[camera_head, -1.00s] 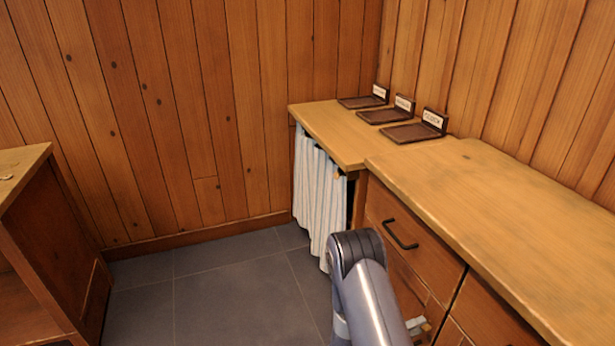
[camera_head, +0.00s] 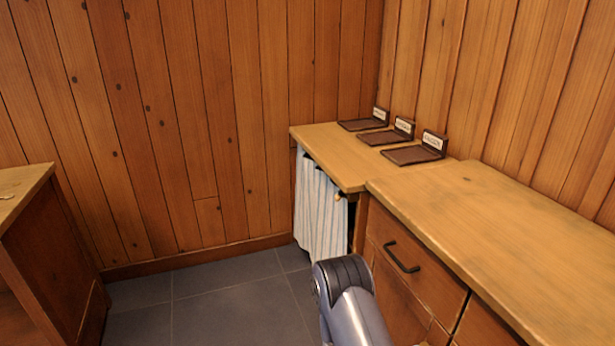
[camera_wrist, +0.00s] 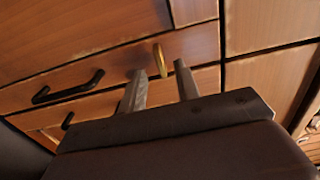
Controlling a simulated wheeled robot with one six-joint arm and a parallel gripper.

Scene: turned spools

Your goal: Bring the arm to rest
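In the head view my arm (camera_head: 347,300) rises from the bottom edge, beside the drawer fronts, with its grey joint below counter height. My gripper is not clearly visible there. In the wrist view my gripper (camera_wrist: 160,72) has its two fingers apart, with nothing seen held between them.
The wooden counter (camera_head: 490,215) with drawers and a black handle (camera_head: 402,257) stands at right. Three dark labelled trays (camera_head: 412,155) sit on the lower far counter, above a striped curtain (camera_head: 320,210). Another cabinet (camera_head: 45,260) stands at left. Grey floor (camera_head: 225,300) between is clear.

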